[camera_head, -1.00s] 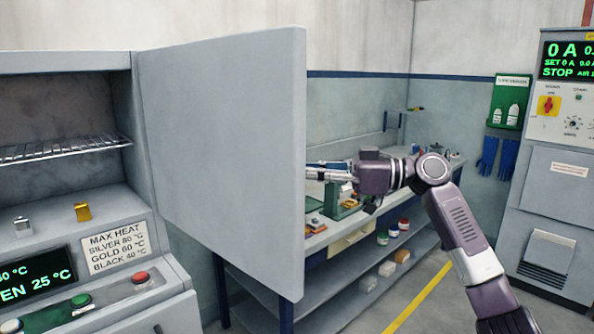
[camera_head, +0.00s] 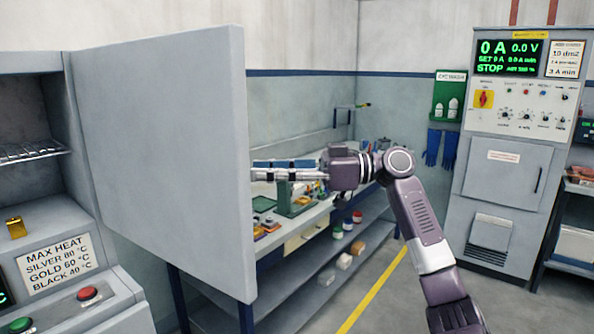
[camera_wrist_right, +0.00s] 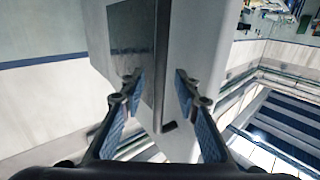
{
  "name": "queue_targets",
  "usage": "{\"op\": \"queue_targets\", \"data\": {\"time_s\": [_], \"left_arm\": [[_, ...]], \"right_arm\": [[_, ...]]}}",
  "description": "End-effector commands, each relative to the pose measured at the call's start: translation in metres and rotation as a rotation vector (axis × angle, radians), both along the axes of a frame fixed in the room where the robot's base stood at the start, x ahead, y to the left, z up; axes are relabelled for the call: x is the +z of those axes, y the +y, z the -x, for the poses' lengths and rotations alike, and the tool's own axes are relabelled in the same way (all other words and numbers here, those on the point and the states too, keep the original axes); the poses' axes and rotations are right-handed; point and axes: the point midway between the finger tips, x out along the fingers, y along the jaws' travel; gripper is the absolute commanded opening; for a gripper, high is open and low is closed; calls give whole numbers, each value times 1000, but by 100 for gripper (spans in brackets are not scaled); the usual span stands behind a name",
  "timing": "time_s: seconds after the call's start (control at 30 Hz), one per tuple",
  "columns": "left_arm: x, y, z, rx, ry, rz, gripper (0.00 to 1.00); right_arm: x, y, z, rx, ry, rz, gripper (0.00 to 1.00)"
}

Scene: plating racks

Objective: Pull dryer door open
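The dryer door (camera_head: 165,150) is a large pale grey panel standing wide open, swung out from the dryer (camera_head: 35,215) at the left of the head view. My right gripper (camera_head: 256,169) is at the free edge of the door, its fingertips partly hidden behind it. In the right wrist view, the dark bar handle (camera_wrist_right: 160,70) on the door (camera_wrist_right: 195,50) passes between the two fingers of my right gripper (camera_wrist_right: 156,85). The fingers are spread, with gaps to the handle on both sides. My left gripper is not in view.
A workbench (camera_head: 312,216) with small items and a lower shelf stands behind the door. A grey control cabinet (camera_head: 505,170) stands at the right. A yellow line (camera_head: 375,290) marks open floor between them. The dryer's chamber shows a wire rack (camera_head: 30,152).

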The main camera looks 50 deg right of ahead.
Motion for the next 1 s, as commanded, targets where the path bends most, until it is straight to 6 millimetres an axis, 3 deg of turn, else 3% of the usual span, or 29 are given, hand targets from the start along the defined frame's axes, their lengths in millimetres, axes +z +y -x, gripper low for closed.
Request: {"op": "queue_targets", "data": {"time_s": [0.2,0.4,1.0], "left_arm": [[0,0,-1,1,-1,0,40],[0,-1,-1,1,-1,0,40],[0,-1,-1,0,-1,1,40]], "right_arm": [[-1,-32,34,-2,0,-3,29],[-1,-48,53,-1,2,-1,29],[-1,-52,57,0,2,1,29]]}}
